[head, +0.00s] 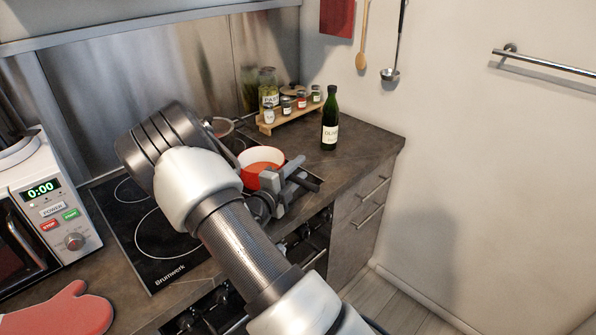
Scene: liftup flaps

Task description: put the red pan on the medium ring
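A large ring (137,232) and a smaller ring (117,190) show on the left of the hob, both partly covered by my arm. Any rings under the arm or pan are hidden, so I cannot tell which is medium.
A green oil bottle (330,121) stands right of the pan, and a spice rack (288,118) with jars is behind. A microwave (50,205) and a red oven mitt (62,312) are at the left.

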